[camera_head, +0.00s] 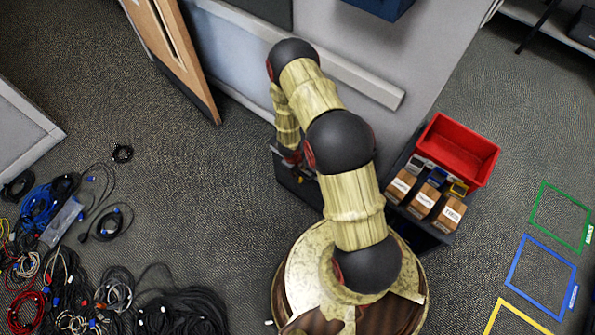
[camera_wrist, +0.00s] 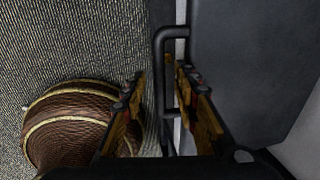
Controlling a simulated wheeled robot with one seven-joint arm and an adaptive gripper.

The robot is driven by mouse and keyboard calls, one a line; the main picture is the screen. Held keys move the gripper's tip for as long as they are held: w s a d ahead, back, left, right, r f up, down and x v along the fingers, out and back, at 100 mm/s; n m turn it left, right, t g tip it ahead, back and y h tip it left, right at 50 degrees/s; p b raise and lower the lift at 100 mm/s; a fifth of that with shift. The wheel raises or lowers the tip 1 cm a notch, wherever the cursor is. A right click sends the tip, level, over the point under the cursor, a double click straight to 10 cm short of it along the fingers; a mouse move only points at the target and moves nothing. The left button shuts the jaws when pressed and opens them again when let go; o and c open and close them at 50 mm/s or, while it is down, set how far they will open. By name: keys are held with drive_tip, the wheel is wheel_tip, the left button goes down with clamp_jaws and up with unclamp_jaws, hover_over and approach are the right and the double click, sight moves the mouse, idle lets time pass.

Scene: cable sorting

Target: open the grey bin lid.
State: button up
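The grey bin lid (camera_wrist: 250,70) fills the right of the wrist view as a flat dark grey panel. A black bar handle (camera_wrist: 159,75) stands at its left edge. My gripper (camera_wrist: 160,80) is open, with one finger on each side of the handle bar. I see a gap between the left finger and the bar; whether the right finger touches it I cannot tell. In the head view my gripper (camera_head: 292,158) is partly hidden by my arm, above a dark bin (camera_head: 298,187) that is also mostly covered.
A red tray (camera_head: 458,150) and several small labelled boxes (camera_head: 424,201) stand to the right of my arm. Tangled cables (camera_head: 70,270) cover the floor at lower left. A wooden door (camera_head: 172,50) is at upper left. Coloured floor frames (camera_head: 541,277) lie at right.

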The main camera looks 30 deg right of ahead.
drive_tip(key=c, duration=0.3)
drive_tip(key=c, duration=0.4)
clamp_jaws()
idle(0.3)
